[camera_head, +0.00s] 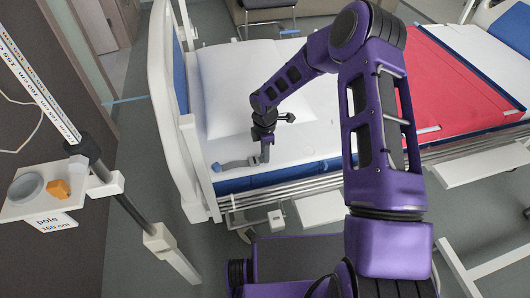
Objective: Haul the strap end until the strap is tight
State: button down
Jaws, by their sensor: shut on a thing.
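A short grey-blue strap (236,164) lies near the head end of the bed, close to the mattress's near edge. My gripper (265,156) points down at the right end of this strap and is shut on the strap end. The strap runs left from my gripper to a small rounded end near the headboard. The exact grip is small and partly hidden by the fingers. I cannot tell how taut the strap is.
A white pillow (222,88) lies behind my gripper, and the white headboard (165,100) stands left. A red cover (455,85) spreads over the bed's right part. A pole with a small shelf (20,205) stands at left. Rails run along the bed's near side.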

dwell(0.7)
jog(key=d, duration=0.2)
jog(key=w+d, duration=0.1)
jog(key=d, duration=0.1)
jog(key=shift+d+p, duration=0.1)
jog(key=shift+p, duration=0.25)
jog(key=c, duration=0.9)
grip_release()
jog(key=shift+r, duration=0.1)
notch_tip(320, 180, up, 17)
jog(key=p, duration=0.2)
jog(key=shift+s+r+p, duration=0.1)
jog(key=shift+r+p, duration=0.05)
jog(key=shift+p, duration=0.25)
